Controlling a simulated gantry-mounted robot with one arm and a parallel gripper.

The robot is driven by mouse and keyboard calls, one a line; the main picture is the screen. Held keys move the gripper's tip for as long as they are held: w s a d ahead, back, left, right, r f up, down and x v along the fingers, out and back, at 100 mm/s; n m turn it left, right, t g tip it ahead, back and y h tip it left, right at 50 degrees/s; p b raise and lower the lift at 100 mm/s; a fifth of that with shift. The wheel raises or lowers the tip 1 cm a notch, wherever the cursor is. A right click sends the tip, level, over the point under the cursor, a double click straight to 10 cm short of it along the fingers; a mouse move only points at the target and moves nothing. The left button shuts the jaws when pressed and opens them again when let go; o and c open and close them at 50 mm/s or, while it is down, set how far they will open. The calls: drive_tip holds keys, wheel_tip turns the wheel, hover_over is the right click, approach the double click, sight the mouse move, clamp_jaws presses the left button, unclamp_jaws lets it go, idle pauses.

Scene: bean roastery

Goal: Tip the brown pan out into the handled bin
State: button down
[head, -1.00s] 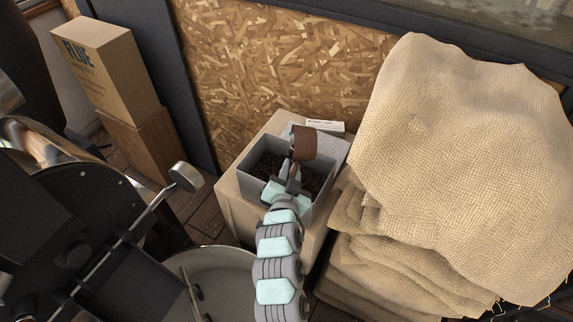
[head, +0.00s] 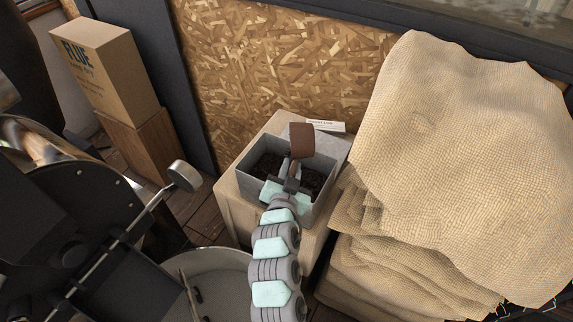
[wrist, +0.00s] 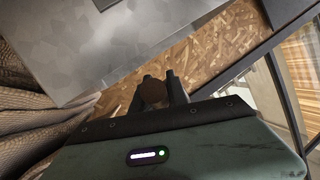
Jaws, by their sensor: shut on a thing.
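The brown pan (head: 302,140) is held over the far side of the handled bin, tilted steeply so that a flat brown face shows in the head view. Its inside is hidden, so I cannot tell whether anything is in it. My gripper (head: 293,178) is shut on the pan's handle above the bin. In the wrist view my gripper (wrist: 158,82) is shut around a small brown part of the pan (wrist: 153,93). The handled bin (head: 257,185) is a grey metal box with dark beans inside. Its handle cannot be made out.
The bin stands on a tan stand (head: 231,205) with a small white label card (head: 326,125) behind. Burlap sacks (head: 450,150) are piled close on the right. A black roasting machine (head: 90,240) is at left, with a round tray (head: 215,275) in front. A chipboard wall (head: 280,60) rises behind.

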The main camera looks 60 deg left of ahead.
drive_tip(key=shift+n+t+b, duration=0.8)
drive_tip(key=shift+n+b, duration=1)
drive_tip(key=shift+b, duration=1.2)
idle(1.0)
drive_tip(key=shift+r, duration=0.2)
idle(0.4)
